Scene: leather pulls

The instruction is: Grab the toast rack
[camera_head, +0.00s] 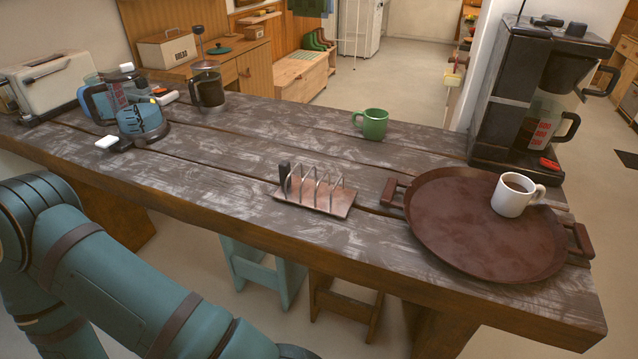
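The toast rack (318,195) stands upright on the wooden table, close to its front edge and near the middle of the view. It has a flat brownish base, several thin metal wire dividers and a dark handle at its left end. Its slots look empty. A teal arm of mine comes in from the lower left, below and in front of the table. Neither gripper shows in the head view, and nothing is touching the rack.
A round brown tray (450,235) with a white mug (513,195) lies right of the rack. A green mug (371,124) stands behind it. A coffee maker (515,100) is back right. A kettle (140,115), French press (208,88) and toaster (50,80) stand left. The table left of the rack is clear.

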